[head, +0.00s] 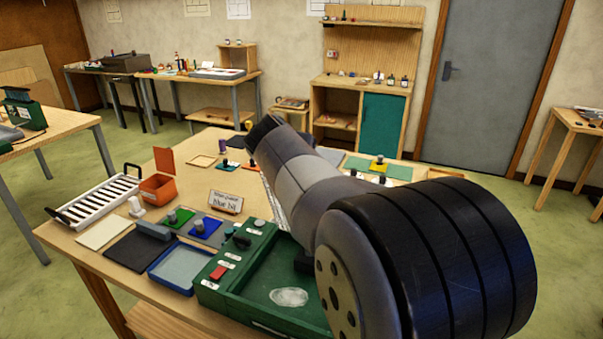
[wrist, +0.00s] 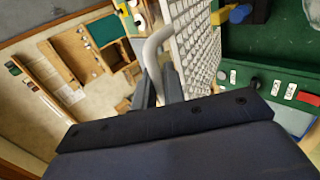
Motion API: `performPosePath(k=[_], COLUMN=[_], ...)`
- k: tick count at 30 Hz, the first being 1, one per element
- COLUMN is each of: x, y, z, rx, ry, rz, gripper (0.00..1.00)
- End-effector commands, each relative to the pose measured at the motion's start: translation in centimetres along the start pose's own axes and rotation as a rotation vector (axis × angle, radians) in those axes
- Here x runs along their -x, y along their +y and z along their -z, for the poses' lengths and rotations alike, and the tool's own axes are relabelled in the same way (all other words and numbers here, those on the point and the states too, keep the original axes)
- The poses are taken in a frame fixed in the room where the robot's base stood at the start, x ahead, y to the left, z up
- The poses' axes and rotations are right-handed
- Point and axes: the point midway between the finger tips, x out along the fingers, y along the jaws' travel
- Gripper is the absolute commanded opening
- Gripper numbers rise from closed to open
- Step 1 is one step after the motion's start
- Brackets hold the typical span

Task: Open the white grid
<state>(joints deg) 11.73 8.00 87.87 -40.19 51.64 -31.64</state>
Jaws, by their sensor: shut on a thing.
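The white grid (wrist: 196,45) fills the upper middle of the wrist view, beside the green machine bed. A grey curved handle (wrist: 152,45) stands along the grid's left edge. My gripper (wrist: 158,88) is shut on this handle; the dark wrist housing hides part of the hold. In the head view only a thin pale strip of the grid (head: 268,200) shows left of my arm. My gripper is hidden there behind the arm. I cannot tell the grid's exact angle.
The green machine bed (head: 212,296) has a red switch and a whitish patch inside. A blue tray (head: 160,270), a sign (head: 226,202), an orange bin (head: 162,190) and a white slotted rack (head: 97,197) stand left on the table. My arm covers the right side.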

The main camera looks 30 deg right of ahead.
Motion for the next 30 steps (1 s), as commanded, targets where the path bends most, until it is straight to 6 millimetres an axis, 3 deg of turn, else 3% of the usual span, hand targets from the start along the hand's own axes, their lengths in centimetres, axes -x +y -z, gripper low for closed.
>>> performPosePath(k=[13, 14, 20, 30], x=[-0.15, -0.15, -0.14, 0.58], y=[0.21, 0.21, 0.2, 0.21], z=[-0.02, -0.02, -0.02, 0.03], rx=[0.001, 0.001, 0.001, -0.001], ry=[0.0, 0.0, 0.0, 0.002], rz=[0.0, 0.0, 0.0, -0.002], gripper=[0.0, 0.11, 0.27, 0.27])
